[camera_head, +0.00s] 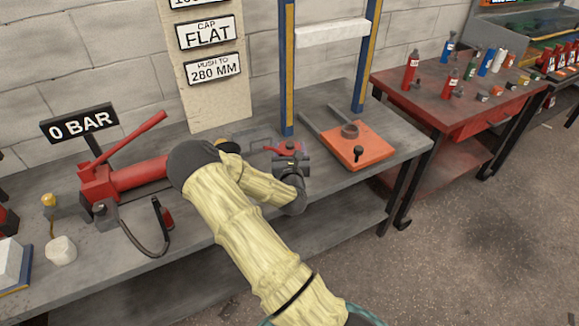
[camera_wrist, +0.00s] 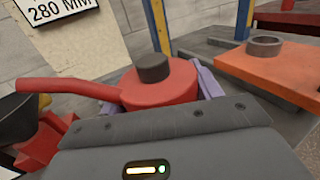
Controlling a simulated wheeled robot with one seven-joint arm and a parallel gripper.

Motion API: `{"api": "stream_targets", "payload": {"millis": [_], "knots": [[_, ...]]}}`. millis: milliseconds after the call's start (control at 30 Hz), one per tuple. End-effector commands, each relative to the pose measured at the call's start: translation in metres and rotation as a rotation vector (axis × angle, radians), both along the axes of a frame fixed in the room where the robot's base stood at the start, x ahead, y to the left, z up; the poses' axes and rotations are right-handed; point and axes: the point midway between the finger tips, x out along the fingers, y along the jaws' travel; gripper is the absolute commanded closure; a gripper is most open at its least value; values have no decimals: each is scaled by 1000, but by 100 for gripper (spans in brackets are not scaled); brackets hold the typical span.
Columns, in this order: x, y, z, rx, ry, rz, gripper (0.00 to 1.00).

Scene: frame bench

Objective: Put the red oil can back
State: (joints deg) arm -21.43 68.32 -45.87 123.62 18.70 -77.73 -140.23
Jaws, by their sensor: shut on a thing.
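The red oil can (camera_wrist: 170,88) has a round body, a dark cap and a long thin spout pointing left in the wrist view. My gripper (camera_wrist: 157,96) is shut on it, with one purple finger showing on each side of the body. In the head view the can (camera_head: 289,148) shows only as a small red part behind my gripper (camera_head: 290,160), above the grey bench (camera_head: 345,185). My arm and gripper hide most of it there. I cannot tell whether its base touches the bench.
An orange plate with a ring (camera_head: 357,146) lies right of my gripper, below the blue and yellow press frame (camera_head: 287,70). A red hand pump (camera_head: 130,175) stands at left by the 0 BAR sign (camera_head: 80,122). A red table (camera_head: 430,90) with several bottles stands at right.

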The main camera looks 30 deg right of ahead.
Motion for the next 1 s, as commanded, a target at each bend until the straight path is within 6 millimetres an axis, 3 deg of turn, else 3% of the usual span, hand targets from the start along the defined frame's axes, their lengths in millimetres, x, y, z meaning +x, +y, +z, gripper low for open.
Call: {"api": "stream_targets", "payload": {"millis": [133, 467, 733, 1000], "knots": [[0, 0, -15, -2, -2, 0, 79], [1, 1, -19, -1, -3, 1, 79], [0, 1, -51, -1, -3, 2, 79], [0, 1, -53, -2, -4, 0, 79]]}}
